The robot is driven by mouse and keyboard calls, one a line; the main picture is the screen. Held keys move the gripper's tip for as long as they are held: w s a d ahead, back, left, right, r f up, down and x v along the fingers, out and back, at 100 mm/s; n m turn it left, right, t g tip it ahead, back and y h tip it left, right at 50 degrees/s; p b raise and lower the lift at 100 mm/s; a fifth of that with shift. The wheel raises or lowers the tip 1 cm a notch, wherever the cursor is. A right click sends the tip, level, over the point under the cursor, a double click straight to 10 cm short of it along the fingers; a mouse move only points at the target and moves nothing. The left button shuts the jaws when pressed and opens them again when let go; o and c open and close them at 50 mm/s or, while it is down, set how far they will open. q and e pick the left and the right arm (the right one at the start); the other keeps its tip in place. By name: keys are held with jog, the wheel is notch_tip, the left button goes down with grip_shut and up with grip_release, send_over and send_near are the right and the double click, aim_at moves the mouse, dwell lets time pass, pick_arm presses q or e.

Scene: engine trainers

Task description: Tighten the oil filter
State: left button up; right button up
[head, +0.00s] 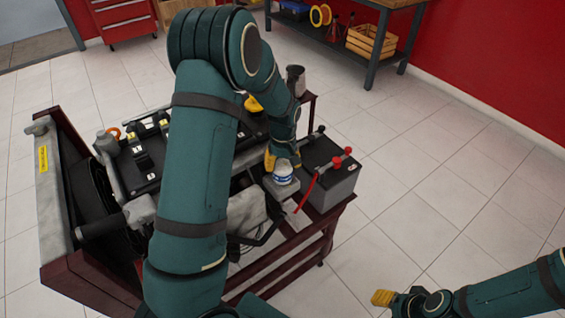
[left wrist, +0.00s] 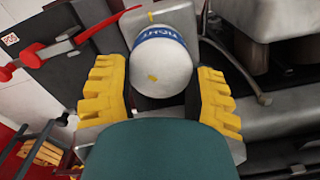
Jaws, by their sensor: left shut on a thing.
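The oil filter (head: 283,174) is a small white canister with a blue band, on the right side of the engine trainer. It also shows in the left wrist view (left wrist: 160,62), with its rounded end toward the camera and its band at the far end against a grey mount (left wrist: 133,28). My left gripper (head: 272,160) is shut on the filter. Its yellow fingers (left wrist: 160,85) lie on either side of it. My right gripper (head: 383,298) is low at the right of the head view, away from the trainer; its finger opening is unclear.
A dark battery (head: 345,184) with red and black clamps stands right beside the filter. The engine trainer's dark red frame (head: 95,287) surrounds the engine. My left arm hides part of the engine. A workbench (head: 340,45) with a wooden crate (head: 370,41) stands behind. Tiled floor at right is clear.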

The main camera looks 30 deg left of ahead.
aim_at(283, 163)
pick_arm(q)
jog(key=shift+s+f+m, duration=0.1)
jog(key=shift+m, duration=0.2)
jog(key=o, duration=1)
notch_tip(283, 163, up, 12)
jog(key=shift+r, duration=0.1)
